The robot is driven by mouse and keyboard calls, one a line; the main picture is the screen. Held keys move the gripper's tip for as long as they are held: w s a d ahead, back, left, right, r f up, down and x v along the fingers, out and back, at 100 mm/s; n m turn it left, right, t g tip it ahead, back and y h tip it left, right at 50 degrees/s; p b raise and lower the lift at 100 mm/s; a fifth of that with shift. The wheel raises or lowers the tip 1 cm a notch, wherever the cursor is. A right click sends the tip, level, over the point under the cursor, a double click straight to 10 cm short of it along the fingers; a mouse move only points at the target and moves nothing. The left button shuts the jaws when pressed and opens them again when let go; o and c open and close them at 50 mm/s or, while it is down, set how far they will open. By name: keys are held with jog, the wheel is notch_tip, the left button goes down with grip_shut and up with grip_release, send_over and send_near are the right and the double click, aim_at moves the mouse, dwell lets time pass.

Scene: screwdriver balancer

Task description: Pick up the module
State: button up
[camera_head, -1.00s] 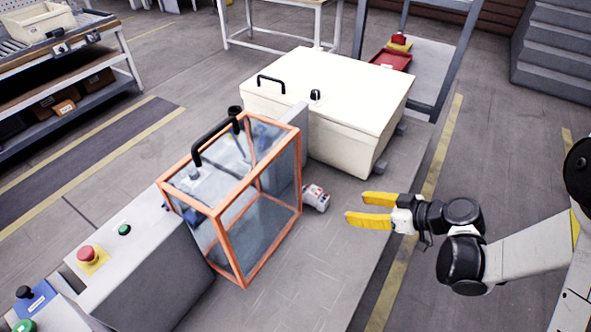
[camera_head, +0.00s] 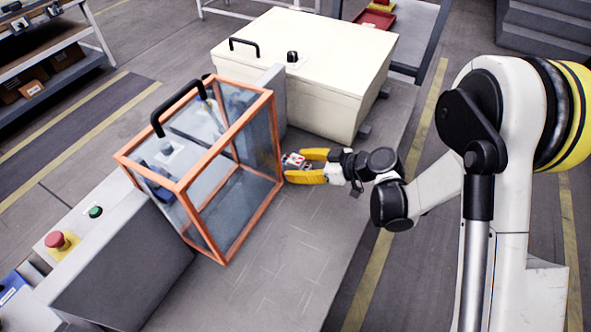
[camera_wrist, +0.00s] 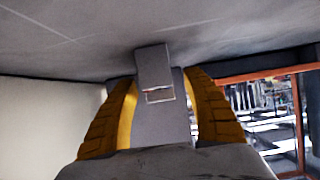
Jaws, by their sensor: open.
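The module, a small white and red cylinder-like piece (camera_head: 292,161), sits by the right side of the orange-framed clear guard in the head view. My gripper (camera_head: 299,166) has two yellow fingers, spread apart and pointing left, with their tips at the module. The fingers partly hide it. In the wrist view my gripper (camera_wrist: 160,82) is open, with a finger on each side of a grey block (camera_wrist: 154,66) bearing a small pale and reddish strip. I cannot tell whether this block is part of the module, or whether either finger touches it.
The orange-framed guard (camera_head: 228,203) with a black handle stands close left of my gripper. A cream box (camera_head: 310,70) stands behind it. A red stop button (camera_head: 56,240) is on the grey console at left. The grey tabletop (camera_head: 290,250) in front is clear.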

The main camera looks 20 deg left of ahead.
jog(key=shift+w+a+f, duration=0.1)
jog(key=shift+a+f, duration=0.25)
jog(key=shift+a, duration=0.2)
grip_shut()
